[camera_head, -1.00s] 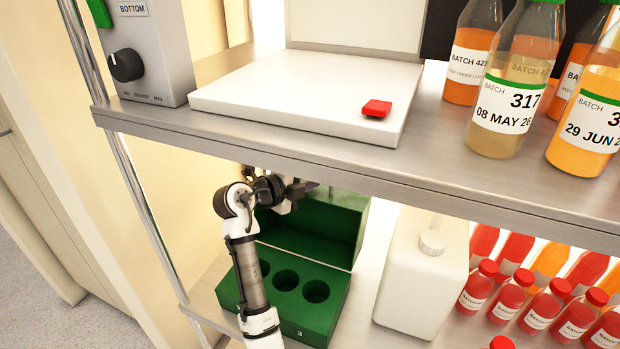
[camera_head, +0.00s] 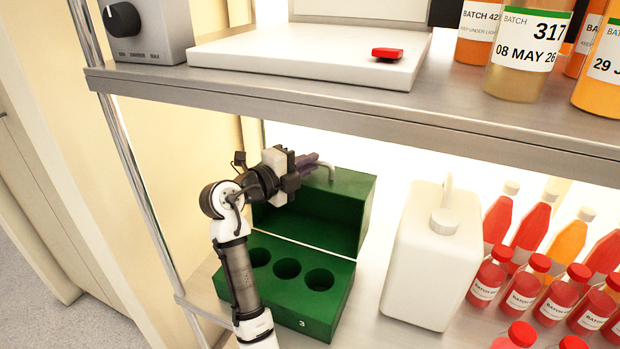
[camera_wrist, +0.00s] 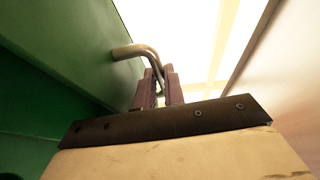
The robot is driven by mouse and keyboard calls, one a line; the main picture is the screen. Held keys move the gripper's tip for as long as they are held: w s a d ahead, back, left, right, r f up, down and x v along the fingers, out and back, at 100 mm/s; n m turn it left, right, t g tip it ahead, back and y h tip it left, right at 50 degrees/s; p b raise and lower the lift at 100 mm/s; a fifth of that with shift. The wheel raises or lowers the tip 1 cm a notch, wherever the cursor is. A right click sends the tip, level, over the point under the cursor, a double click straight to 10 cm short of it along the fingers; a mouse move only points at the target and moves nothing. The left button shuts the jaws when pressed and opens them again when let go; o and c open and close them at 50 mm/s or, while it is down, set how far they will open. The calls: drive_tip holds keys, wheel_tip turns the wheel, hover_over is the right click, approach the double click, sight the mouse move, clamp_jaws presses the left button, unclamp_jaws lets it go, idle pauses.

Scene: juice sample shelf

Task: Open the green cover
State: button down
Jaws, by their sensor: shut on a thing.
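The green cover (camera_head: 335,207) stands raised at the back of the green box (camera_head: 335,303), hinged along the box's rear edge. The box's top with several round holes is exposed. A curved metal handle (camera_head: 327,168) sticks out of the cover; it also shows in the wrist view (camera_wrist: 140,52), against the green cover face (camera_wrist: 75,45). My gripper (camera_head: 316,164) is at the cover's upper edge, with its purple fingers (camera_wrist: 160,88) shut on the handle. My arm hides the left part of the box and cover.
The upper metal shelf (camera_head: 350,120) runs above my gripper. A white jug (camera_head: 425,270) stands right of the box, with several red bottles (camera_head: 490,275) beyond it. A metal post (camera_head: 130,170) stands at the left.

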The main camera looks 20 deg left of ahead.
drive_tip(key=shift+s+f+t+b, duration=0.1)
drive_tip(key=shift+s+t+b, duration=0.9)
drive_tip(key=shift+b, duration=1.35)
drive_tip(key=shift+s+r+m+h+b, duration=0.35)
drive_tip(key=shift+s+b, duration=0.25)
drive_tip(key=shift+s, duration=0.15)
drive_tip(key=c, duration=1.8)
unclamp_jaws()
drive_tip(key=shift+o, duration=0.2)
drive_tip(key=b+v, duration=0.1)
drive_tip(key=v, duration=1.3)
drive_tip(key=shift+r, duration=0.2)
drive_tip(key=shift+a, duration=0.1)
